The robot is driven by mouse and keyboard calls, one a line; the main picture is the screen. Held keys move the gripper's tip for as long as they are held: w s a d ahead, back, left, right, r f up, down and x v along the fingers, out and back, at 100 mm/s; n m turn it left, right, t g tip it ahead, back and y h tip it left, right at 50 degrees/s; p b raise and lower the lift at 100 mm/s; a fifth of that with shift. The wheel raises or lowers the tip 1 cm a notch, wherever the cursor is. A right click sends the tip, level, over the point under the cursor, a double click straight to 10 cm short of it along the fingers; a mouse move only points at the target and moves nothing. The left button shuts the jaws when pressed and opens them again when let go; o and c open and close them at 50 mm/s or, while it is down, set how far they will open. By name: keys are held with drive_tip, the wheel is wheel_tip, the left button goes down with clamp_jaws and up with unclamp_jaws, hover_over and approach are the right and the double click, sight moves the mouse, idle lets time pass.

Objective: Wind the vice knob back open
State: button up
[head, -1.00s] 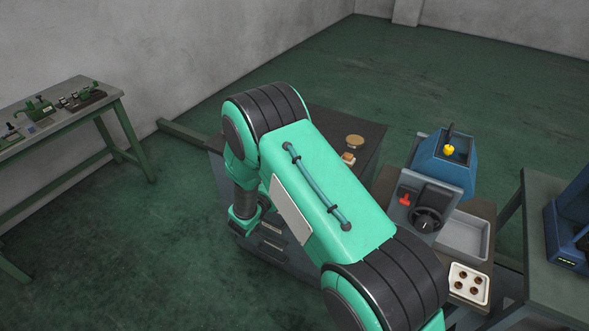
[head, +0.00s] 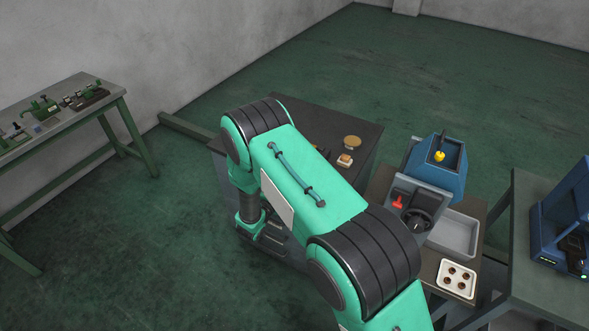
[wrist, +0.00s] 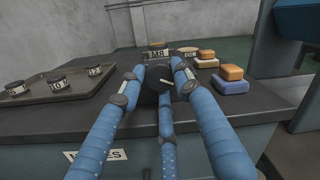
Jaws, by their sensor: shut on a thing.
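In the wrist view my gripper (wrist: 158,90) has its blue fingers closed around a dark round knob (wrist: 158,76) with a pale mark on its face, at the front edge of a dark bench top (wrist: 235,110). The knob appears to be the vice knob. The vice body behind it is mostly hidden by the fingers and knob, so I cannot tell how far its jaws stand apart. In the head view my green arm covers the gripper and the knob.
In the head view, a blue machine (head: 438,165) with a black handwheel, a grey tray (head: 455,233) and a white tray (head: 445,276) stand right of my arm.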

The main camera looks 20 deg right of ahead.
drive_tip(key=n, duration=0.1)
drive_tip(key=n+p, duration=0.1)
drive_tip(key=n, duration=0.1)
drive_tip(key=n+p, duration=0.1)
drive_tip(key=shift+s+d+f, duration=0.2)
drive_tip(key=shift+s+f, duration=0.1)
drive_tip(key=shift+s, duration=0.05)
drive_tip(key=shift+n, duration=0.4)
drive_tip(key=o, duration=1.1)
drive_tip(key=shift+c, duration=0.2)
drive_tip(key=shift+o, duration=0.4)
drive_tip(key=shift+w, duration=0.1)
drive_tip(key=shift+a+r, duration=0.1)
drive_tip(key=shift+r, duration=0.05)
drive_tip(key=shift+a, duration=0.1)
drive_tip(key=v, duration=1.1)
drive_tip(key=shift+s, duration=0.4)
